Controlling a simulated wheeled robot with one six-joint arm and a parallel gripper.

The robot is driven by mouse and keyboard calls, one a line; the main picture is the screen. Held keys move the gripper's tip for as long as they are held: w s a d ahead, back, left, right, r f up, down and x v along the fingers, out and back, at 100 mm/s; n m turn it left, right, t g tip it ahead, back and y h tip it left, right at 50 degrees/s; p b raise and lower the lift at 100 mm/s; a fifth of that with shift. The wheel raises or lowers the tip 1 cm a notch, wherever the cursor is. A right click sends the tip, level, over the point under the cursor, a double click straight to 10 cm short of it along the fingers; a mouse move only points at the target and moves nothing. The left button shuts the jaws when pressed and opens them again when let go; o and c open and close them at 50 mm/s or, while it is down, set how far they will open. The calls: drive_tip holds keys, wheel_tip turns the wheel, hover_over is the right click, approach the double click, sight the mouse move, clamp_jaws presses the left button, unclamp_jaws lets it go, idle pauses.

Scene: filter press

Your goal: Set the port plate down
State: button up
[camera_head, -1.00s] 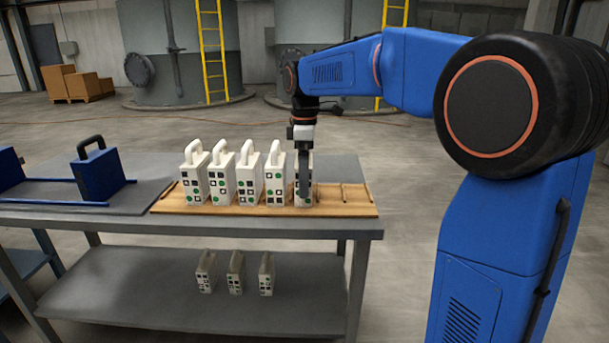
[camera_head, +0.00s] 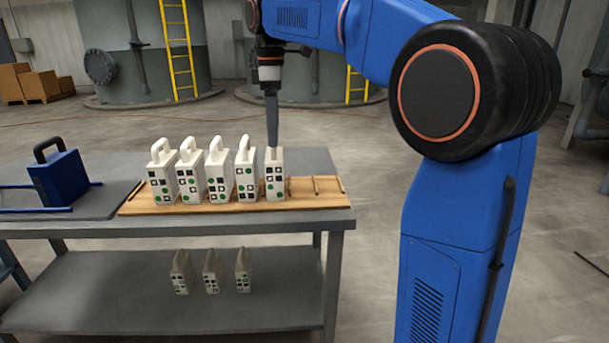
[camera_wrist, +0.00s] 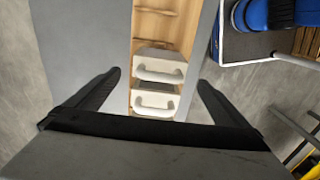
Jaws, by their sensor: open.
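A white port plate (camera_head: 275,177) with green dots and dark squares stands upright at the right end of a row of similar plates (camera_head: 219,178) on a wooden rack (camera_head: 315,195). My gripper (camera_head: 272,142) is above this right-end plate, pointing down, and its fingers hide the plate's handle in the head view. In the wrist view my gripper (camera_wrist: 158,82) is open, with two white-handled plates (camera_wrist: 160,65) on the rack showing between the spread fingers. Nothing is held.
The rack has bare slots to the right of the row. A dark blue block with a black handle (camera_head: 58,178) stands on the left of the grey table (camera_head: 200,222). Several small plates (camera_head: 211,272) stand on the lower shelf. The space above the rack's right end is clear.

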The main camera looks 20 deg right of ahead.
drive_tip(key=s+d+f+m+t, duration=0.15)
drive_tip(key=s+f+m, duration=0.25)
drive_tip(key=s, duration=0.5)
drive_tip(key=s+d+f+m+t, duration=0.1)
drive_tip(key=s+d+f+m, duration=0.25)
drive_tip(key=s, duration=0.55)
drive_tip(key=s+d+f+m+t, duration=0.2)
drive_tip(key=s+f+m, duration=0.5)
drive_tip(key=s+f, duration=0.8)
drive_tip(key=shift+s+f, duration=0.25)
drive_tip(key=shift+f, duration=0.85)
